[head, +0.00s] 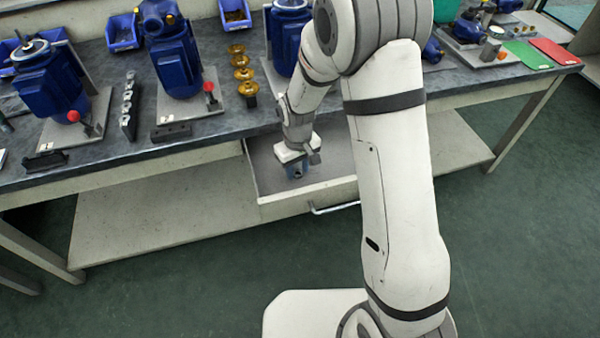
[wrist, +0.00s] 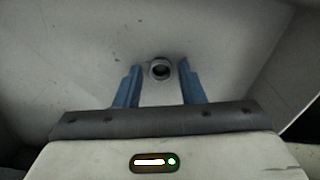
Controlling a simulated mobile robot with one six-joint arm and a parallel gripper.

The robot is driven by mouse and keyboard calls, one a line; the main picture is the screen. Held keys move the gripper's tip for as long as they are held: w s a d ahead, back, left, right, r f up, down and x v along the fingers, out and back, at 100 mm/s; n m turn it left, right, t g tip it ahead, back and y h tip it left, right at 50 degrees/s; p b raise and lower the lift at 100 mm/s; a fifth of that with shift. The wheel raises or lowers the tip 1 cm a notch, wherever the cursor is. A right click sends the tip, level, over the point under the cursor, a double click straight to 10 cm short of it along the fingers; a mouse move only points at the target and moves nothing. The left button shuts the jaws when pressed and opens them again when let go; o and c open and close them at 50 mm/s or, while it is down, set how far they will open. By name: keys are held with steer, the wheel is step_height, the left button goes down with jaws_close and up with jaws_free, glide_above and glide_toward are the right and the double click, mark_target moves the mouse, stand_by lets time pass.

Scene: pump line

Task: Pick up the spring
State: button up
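The spring (wrist: 160,69) shows in the wrist view as a small dark grey ring, seen nearly end-on, on the pale floor of the open drawer (head: 325,188). My gripper (wrist: 161,66) has blue fingers, one to the left and one to the right of the spring. A gap shows on both sides of it, so the gripper is open. In the head view my gripper (head: 297,171) points down inside the drawer, and I cannot clearly make out the spring there. How far the fingertips are above the drawer floor is hard to tell.
The drawer is pulled out under the dark workbench (head: 145,150), its handle (head: 333,208) at the front. Blue pumps (head: 175,65), brass parts (head: 247,88) and blue bins (head: 123,32) stand on the bench. The drawer walls are close around my gripper.

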jaws_close()
